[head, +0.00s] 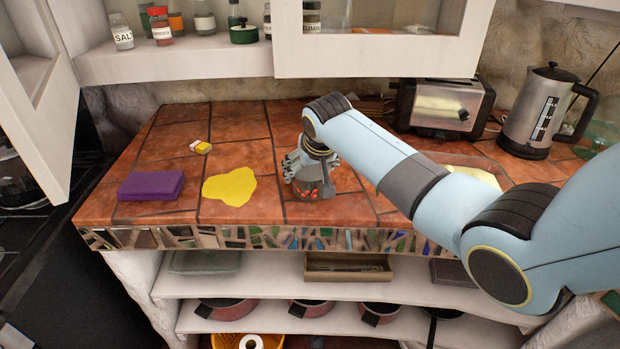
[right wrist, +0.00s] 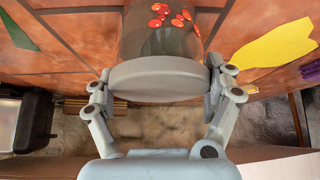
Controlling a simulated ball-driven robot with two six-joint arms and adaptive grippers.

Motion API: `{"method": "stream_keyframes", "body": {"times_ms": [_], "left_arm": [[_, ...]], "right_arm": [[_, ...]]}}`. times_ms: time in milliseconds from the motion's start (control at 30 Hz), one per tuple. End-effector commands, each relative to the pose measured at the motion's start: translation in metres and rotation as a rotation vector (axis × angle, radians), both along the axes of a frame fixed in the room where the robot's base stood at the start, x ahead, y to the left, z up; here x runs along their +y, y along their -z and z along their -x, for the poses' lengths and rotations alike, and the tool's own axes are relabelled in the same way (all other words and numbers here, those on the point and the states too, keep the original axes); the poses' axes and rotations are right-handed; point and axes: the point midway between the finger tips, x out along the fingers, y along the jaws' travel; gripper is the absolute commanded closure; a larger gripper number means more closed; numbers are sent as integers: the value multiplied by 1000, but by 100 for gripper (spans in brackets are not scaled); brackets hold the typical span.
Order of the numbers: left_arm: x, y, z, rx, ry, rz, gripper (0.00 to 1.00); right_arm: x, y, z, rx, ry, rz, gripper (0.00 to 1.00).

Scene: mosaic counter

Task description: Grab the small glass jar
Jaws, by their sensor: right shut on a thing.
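The small glass jar (head: 316,190) stands on the terracotta-tiled counter (head: 262,157), near its front edge in the head view. In the right wrist view the jar (right wrist: 165,42) has a grey lid (right wrist: 158,80) and red pieces showing in its clear body. My right gripper (head: 308,168) comes down over the jar and hides much of it in the head view. In the right wrist view its fingers (right wrist: 158,88) sit on both sides of the jar, shut on it. My left gripper is not in view.
A yellow flat piece (head: 229,187), a purple folded cloth (head: 150,186) and a small yellow-and-white block (head: 201,147) lie left of the jar. A toaster (head: 440,105) and a kettle (head: 540,112) stand at the back right. An upper shelf (head: 190,62) and cabinet door (head: 380,45) overhang the counter.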

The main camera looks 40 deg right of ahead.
Motion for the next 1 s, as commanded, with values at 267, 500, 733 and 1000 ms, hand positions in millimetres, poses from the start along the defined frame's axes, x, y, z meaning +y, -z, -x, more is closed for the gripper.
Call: {"method": "stream_keyframes", "body": {"times_ms": [267, 500, 733, 1000], "left_arm": [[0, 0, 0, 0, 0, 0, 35], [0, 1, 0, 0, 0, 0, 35], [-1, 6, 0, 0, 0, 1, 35], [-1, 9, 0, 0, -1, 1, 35]], "right_arm": [[0, -1, 0, 0, 0, 2, 58], [0, -12, -1, -4, 0, 1, 58], [-8, -46, 7, -2, 2, 7, 58], [-44, -83, 57, -2, -2, 10, 58]]}}
